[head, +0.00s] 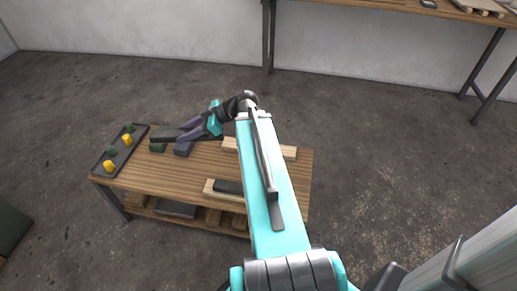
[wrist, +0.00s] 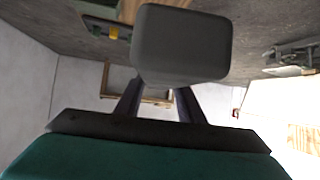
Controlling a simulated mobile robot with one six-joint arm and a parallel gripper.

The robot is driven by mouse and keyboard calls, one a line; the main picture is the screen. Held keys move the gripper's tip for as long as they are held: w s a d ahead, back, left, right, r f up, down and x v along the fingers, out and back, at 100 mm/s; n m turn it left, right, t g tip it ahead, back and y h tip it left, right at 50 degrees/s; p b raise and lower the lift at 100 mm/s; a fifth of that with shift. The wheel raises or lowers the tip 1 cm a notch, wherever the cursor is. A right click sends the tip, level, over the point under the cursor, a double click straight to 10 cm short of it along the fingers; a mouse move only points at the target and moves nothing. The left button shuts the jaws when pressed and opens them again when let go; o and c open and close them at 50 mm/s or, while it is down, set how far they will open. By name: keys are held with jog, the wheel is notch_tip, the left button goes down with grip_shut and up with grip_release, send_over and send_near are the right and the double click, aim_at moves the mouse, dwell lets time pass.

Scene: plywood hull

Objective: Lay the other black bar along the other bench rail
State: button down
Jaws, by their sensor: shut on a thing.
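My gripper (head: 186,137) is over the left half of the wooden bench, its fingers shut on a black bar (head: 164,137). The bar points left and right in the head view; whether it touches the bench top is unclear. In the wrist view the held bar (wrist: 183,43) shows as a dark grey block beyond the fingers. The far pale bench rail (head: 288,152) is bare where it shows, to the right of my gripper; my arm covers its middle. Another black bar (head: 228,187) lies on the near pale rail (head: 209,189), its right part hidden by my arm.
A dark tray (head: 104,172) with yellow and green pieces stands at the bench's left end. A small dark green block (head: 157,147) lies near my gripper. The bench top (head: 165,173) is clear at front left. A second table (head: 400,6) stands at the back wall.

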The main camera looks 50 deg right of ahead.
jog(key=s+d+f+m+t+h+b, duration=0.2)
jog(key=s+d+f+b, duration=0.1)
jog(key=s+d+f, duration=1.2)
jog(key=shift+s+d+f+m+b, duration=0.25)
jog(key=shift+f+m+b, duration=0.1)
jog(key=shift+f, duration=0.4)
jog(key=shift+w, duration=0.1)
jog(key=shift+w+d+f+b, duration=0.3)
jog(key=shift+w+d, duration=1.1)
jog(key=shift+d, duration=0.85)
jog(key=shift+w+d+f+b, duration=0.15)
jog(key=shift+w+d+b, duration=0.2)
jog(key=shift+w+d, duration=1.5)
jog(key=shift+w+d+f+b, duration=0.3)
jog(key=shift+w+d, duration=0.6)
jog(key=shift+d, duration=1.8)
jog(key=shift+f+b, duration=0.4)
jog(key=shift+f, duration=1.35)
jog(key=shift+f, duration=0.1)
